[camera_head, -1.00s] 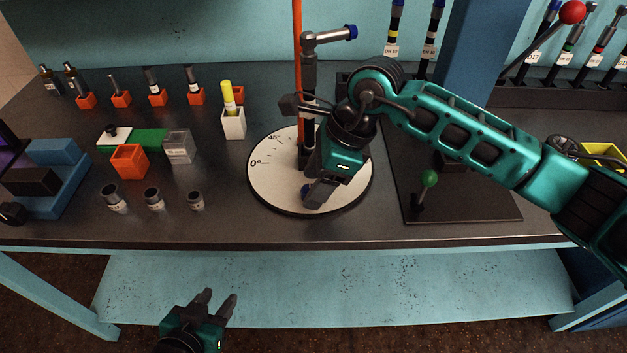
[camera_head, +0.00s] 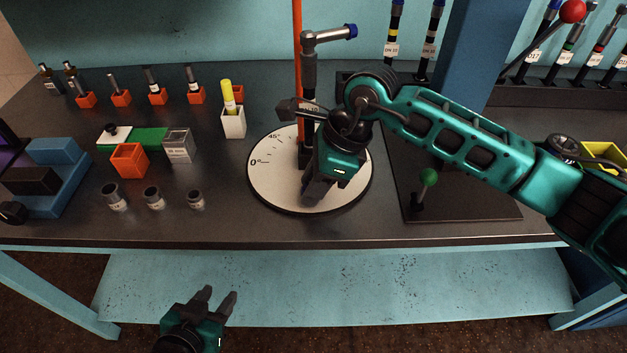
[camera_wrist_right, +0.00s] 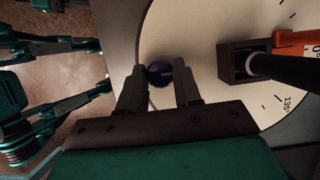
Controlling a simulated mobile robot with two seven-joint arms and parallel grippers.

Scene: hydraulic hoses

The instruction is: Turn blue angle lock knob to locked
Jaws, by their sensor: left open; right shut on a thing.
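The blue angle lock knob (camera_wrist_right: 158,73) sits on the pale round dial plate (camera_wrist_right: 205,30) in the right wrist view, between the fingers of my right gripper (camera_wrist_right: 159,76). A slot-like dark mark shows on its face. My right gripper is shut on it. In the head view my right gripper (camera_head: 314,194) points down at the front part of the dial plate (camera_head: 268,185) and hides the knob. My left gripper (camera_head: 216,297) is open and empty, low in front of the bench.
An upright post with a hose fitting (camera_head: 310,70) stands on the dial, close to my right gripper. A green-knobbed lever (camera_head: 428,177) stands to the right on a dark plate. Small fittings and an orange bin (camera_head: 129,160) are left.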

